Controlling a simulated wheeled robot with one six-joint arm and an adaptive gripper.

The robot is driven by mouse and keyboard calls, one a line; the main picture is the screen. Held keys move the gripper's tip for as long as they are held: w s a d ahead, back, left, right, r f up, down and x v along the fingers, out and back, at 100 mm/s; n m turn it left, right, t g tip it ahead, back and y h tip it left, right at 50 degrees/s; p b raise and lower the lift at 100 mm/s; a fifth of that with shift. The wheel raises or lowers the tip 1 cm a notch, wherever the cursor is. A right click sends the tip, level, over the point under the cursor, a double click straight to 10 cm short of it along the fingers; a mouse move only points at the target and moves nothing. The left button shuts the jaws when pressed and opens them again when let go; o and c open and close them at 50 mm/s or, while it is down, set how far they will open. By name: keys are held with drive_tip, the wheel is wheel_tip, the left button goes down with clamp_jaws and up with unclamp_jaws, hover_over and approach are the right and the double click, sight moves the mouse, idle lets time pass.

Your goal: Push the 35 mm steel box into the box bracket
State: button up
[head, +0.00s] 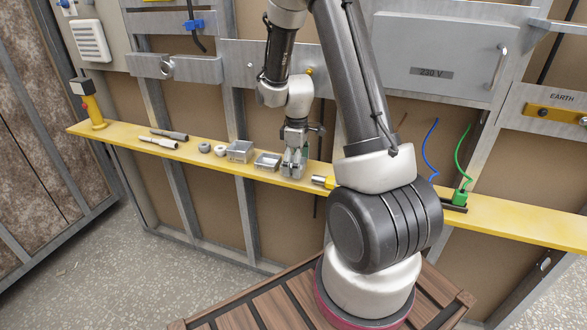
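Two open-topped grey steel boxes stand side by side on the yellow shelf. The left one (240,151) looks deeper and the right one (268,161) shallower; no marking shows which is the 35 mm steel box. My gripper (293,168) points down at the shelf just right of the shallower box. Its fingers are small and close together here, and I cannot tell whether they hold anything. Grey metal plates cross the wall studs above the shelf, one on the left (190,70) and one partly behind my arm (243,65). I cannot tell which is the box bracket.
The yellow shelf (520,222) also carries a yellow post (94,108), two grey rod-like tools (160,140), two round grey fittings (212,149), a yellow item (323,182) and a green connector (460,197). A grey 230 V cabinet (440,58) hangs above. My arm hides the middle.

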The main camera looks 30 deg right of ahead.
drive_tip(key=c, duration=1.1)
